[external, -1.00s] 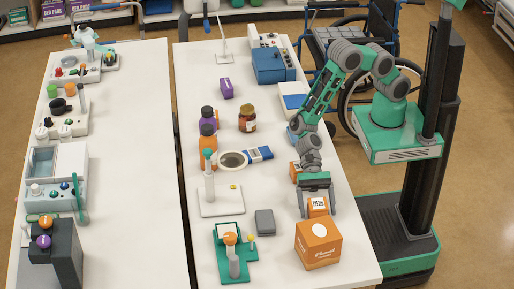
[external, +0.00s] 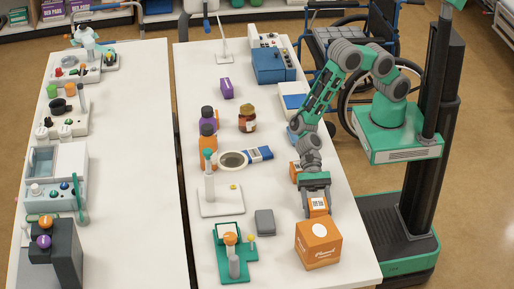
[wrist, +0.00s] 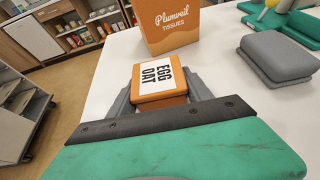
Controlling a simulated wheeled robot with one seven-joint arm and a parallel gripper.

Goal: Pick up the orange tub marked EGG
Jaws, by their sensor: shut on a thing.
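The orange tub (external: 317,205) has a white label on top, which reads EGG and OAT in the wrist view (wrist: 158,78). It is near the right edge of the right-hand table, just behind the large orange tissue box. My gripper (external: 316,211) points down and is shut on the tub, with one grey finger on each side. In the wrist view the fingers (wrist: 160,101) flank the tub, their tips partly hidden by it. I cannot tell whether the tub's base touches the table.
The orange tissue box (external: 318,245) stands close in front of my gripper. A second orange box (external: 295,171) sits behind it, partly hidden by my arm. A grey case (external: 264,222) and a green stand (external: 232,258) are to the left.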

